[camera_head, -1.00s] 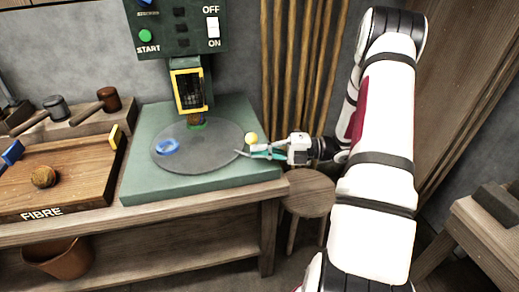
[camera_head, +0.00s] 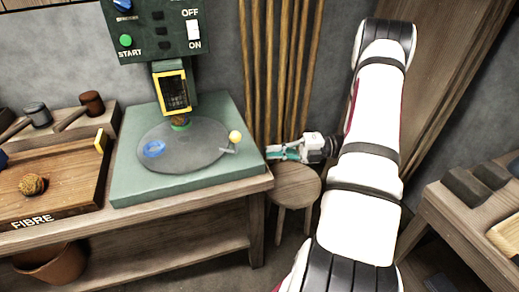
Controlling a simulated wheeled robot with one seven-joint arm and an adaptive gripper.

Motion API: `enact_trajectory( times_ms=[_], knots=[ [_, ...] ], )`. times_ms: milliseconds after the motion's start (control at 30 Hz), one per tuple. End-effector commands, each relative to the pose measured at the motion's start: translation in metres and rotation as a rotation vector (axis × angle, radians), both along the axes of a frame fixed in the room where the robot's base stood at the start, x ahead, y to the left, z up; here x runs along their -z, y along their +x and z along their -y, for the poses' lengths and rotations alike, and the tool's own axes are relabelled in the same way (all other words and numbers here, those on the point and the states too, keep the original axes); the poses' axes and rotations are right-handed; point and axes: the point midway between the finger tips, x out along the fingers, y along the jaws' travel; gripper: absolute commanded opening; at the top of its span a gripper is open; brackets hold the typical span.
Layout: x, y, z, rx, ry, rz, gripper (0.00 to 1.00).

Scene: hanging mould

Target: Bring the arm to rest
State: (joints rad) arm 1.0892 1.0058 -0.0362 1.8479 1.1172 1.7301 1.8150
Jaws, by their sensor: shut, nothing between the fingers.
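My gripper (camera_head: 270,153) is shut and empty, pointing left. It is at the right edge of the green machine base (camera_head: 130,192), above the round stool (camera_head: 297,186). My white arm (camera_head: 368,150) reaches up and bends on the right side of the view. The round grey plate (camera_head: 195,157) on the base carries a blue ring (camera_head: 153,149).
The machine's control panel (camera_head: 160,32) with switch and START button stands behind the base. A wooden tray marked FIBRE (camera_head: 60,205) holds a brown ball (camera_head: 32,185). Wooden poles (camera_head: 278,70) lean at the wall. Another bench (camera_head: 460,215) is at right.

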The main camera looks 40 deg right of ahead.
Motion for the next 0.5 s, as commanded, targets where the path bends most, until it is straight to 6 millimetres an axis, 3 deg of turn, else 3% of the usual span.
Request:
enact_trajectory(
  times_ms=[333,500],
  knots=[
    [-0.001,-0.002,0.003,-0.005,-0.005,0.003,0.0],
    [-0.025,0.003,-0.02,-0.1,-0.115,0.069,0.0]
  ],
)
